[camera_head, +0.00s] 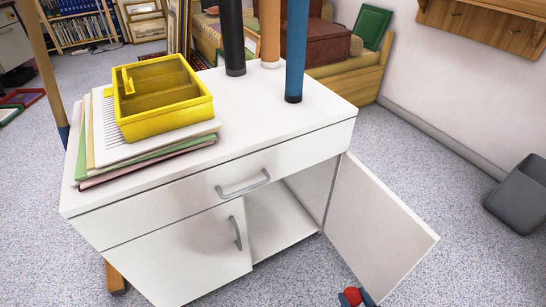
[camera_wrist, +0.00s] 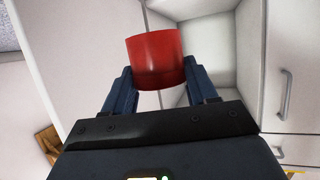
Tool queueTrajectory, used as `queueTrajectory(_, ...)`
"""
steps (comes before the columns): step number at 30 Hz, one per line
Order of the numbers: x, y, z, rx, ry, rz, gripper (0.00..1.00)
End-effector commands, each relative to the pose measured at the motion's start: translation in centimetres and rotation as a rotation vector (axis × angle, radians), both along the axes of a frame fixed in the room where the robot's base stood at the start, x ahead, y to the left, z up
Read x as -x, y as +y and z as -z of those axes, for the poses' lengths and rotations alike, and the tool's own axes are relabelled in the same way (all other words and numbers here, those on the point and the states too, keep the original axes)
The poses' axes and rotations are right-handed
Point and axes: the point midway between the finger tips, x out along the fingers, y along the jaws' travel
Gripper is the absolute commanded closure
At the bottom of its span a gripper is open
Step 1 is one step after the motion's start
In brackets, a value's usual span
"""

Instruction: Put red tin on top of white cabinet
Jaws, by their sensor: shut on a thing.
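The white cabinet (camera_head: 150,198) stands in the middle of the head view. Its right door (camera_head: 375,225) hangs open, showing an empty-looking compartment. The red tin (camera_wrist: 155,58) is between the dark blue fingers of my gripper (camera_wrist: 158,82) in the wrist view, and the gripper is shut on it. In the head view a small part of the red tin (camera_head: 352,296) and the blue fingertips show at the bottom edge, below the cabinet top and in front of the open door. The rest of my gripper is out of that view.
A yellow tray (camera_head: 165,122) sits on stacked papers (camera_head: 110,150) at the cabinet top's left. Black, tan and blue posts (camera_head: 295,50) rise at its back. The top's front right is bare (camera_head: 270,110). A grey bin (camera_head: 518,195) stands at right.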

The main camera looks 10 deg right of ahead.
Motion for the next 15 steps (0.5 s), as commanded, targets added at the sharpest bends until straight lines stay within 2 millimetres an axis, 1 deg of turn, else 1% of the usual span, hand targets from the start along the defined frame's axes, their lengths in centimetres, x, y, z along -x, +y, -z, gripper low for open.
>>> queueTrajectory(6,-2.5,-0.7,-2.7,0.002,-0.005,0.031,0.78)
queueTrajectory(15,-5.4,-1.3,-7.0,0.001,-0.004,0.075,0.78)
